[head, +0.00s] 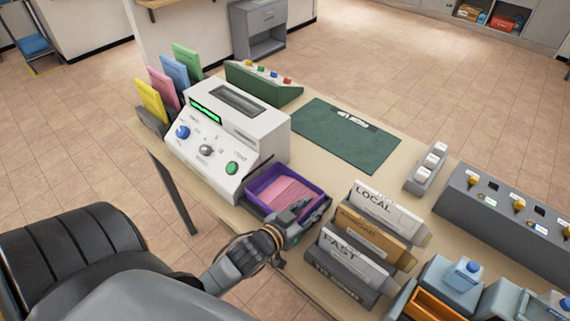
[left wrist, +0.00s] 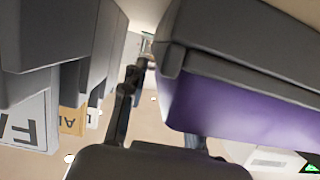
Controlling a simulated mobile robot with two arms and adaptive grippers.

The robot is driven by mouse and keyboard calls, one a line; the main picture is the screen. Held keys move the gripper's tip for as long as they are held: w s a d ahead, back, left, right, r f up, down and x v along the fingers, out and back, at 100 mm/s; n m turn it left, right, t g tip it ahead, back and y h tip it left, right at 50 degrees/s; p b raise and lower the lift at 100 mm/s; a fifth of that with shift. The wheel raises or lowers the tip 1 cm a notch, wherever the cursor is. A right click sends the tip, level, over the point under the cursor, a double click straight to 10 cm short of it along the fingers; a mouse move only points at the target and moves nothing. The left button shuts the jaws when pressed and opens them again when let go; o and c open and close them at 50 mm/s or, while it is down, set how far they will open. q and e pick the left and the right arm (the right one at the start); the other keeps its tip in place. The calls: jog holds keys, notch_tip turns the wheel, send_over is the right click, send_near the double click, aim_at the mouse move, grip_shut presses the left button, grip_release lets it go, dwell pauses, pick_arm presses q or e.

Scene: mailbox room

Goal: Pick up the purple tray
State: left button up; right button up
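The purple tray (head: 256,201) sits on a dark grey base at the desk's near edge, with pink sheets (head: 285,190) inside. My left gripper (head: 297,213) is at the tray's near right corner. In the left wrist view, which is upside down, the tray's purple wall (left wrist: 235,110) is close on the right. One dark finger (left wrist: 127,105) stands outside that wall with a gap between them. The other finger is mostly hidden behind the tray. The gripper looks open. My right gripper is in neither view.
The white machine (head: 232,135) stands just left of the tray. The sorter with LOCAL and FAST cards (head: 352,262) is close on the right, leaving little room beside the gripper. A green mat (head: 345,137) lies behind.

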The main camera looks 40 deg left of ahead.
pick_arm(q)
grip_shut()
